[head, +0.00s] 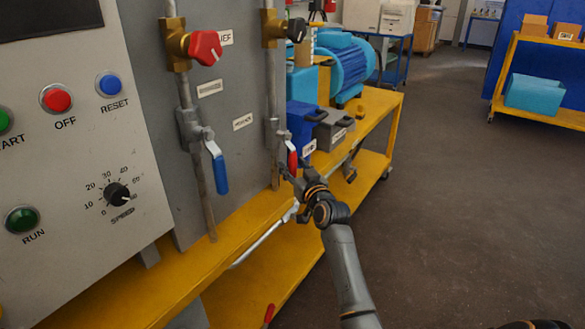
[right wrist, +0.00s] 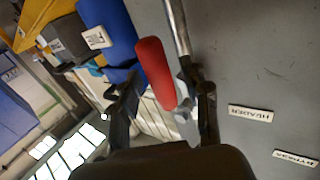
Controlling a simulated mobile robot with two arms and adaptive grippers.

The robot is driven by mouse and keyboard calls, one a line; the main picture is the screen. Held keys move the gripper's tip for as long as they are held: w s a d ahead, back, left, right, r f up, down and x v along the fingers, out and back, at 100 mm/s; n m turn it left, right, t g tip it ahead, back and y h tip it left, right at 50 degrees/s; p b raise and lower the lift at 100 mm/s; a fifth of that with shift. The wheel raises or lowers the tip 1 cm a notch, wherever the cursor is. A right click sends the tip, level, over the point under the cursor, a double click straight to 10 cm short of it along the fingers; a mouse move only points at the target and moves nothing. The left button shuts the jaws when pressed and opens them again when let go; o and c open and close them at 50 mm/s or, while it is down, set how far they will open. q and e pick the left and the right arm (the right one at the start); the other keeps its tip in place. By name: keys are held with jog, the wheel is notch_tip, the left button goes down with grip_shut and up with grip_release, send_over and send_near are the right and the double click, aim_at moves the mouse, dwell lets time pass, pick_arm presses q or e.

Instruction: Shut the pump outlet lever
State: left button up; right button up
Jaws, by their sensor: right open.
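A red lever (head: 291,158) hangs down from a valve on the right-hand vertical pipe of the grey panel. My right gripper (head: 294,178) is at its lower end. In the right wrist view the red lever (right wrist: 155,74) lies between the two spread fingers of the open gripper (right wrist: 168,96); I see no clear contact with either. A blue lever (head: 218,168) hangs down from the left pipe's valve. I cannot read which lever is labelled pump outlet; the wrist view shows a HEADER plate (right wrist: 251,113) and a BYPASS plate (right wrist: 296,158). My left gripper is out of view.
A red knob (head: 205,48) and a black knob (head: 297,29) sit higher on the pipes. A control box (head: 75,140) stands left. A blue pump motor (head: 348,65) and blue and grey boxes rest on the yellow bench (head: 383,108) behind the lever. The floor at right is open.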

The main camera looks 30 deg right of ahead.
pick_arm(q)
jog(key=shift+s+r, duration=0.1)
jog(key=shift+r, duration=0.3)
pick_arm(e)
jog(key=shift+w+d, duration=0.1)
jog(key=shift+w, duration=0.4)
grip_shut()
jog(key=shift+w, duration=0.1)
